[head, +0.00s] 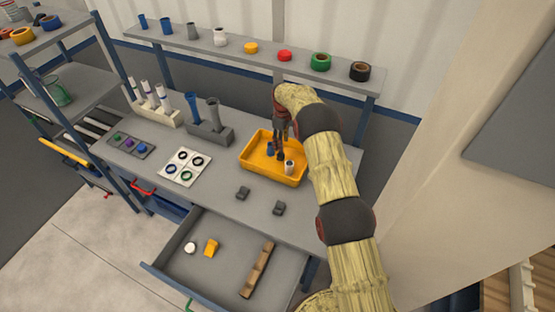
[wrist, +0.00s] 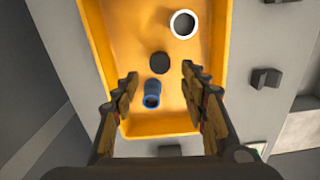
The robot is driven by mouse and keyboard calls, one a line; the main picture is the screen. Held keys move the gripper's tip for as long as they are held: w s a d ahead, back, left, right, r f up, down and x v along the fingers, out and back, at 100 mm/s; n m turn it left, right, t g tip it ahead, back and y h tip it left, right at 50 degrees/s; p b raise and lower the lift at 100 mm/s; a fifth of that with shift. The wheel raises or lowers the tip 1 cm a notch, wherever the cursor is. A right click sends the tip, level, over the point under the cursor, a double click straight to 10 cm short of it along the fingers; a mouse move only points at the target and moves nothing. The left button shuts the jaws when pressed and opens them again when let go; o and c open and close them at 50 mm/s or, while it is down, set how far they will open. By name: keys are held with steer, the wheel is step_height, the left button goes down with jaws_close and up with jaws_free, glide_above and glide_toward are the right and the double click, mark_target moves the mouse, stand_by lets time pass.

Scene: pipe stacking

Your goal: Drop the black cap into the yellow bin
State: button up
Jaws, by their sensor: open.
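The yellow bin (head: 259,174) stands on the right part of the workbench, and it fills the middle of the wrist view (wrist: 212,75). The black cap (wrist: 160,62), a small dark disc, lies inside the bin in the wrist view. It is between a blue pipe piece (wrist: 152,93) and a white pipe piece (wrist: 184,24), apart from both. My gripper (wrist: 159,84) is open and empty above the bin, with its fingers either side of the blue piece and just short of the cap. In the head view my gripper (head: 281,139) points down over the bin.
Two grey blocks (head: 243,193) (head: 279,208) sit on the bench before the bin. An open drawer (head: 219,278) below holds several items. Racks with pipes (head: 209,134) stand left of the bin. A shelf (head: 300,69) with rings and pipes runs behind.

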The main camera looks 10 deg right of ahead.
steer(key=shift+o, duration=0.5)
step_height(320, 180, up, 12)
stand_by(0.4)
stand_by(0.3)
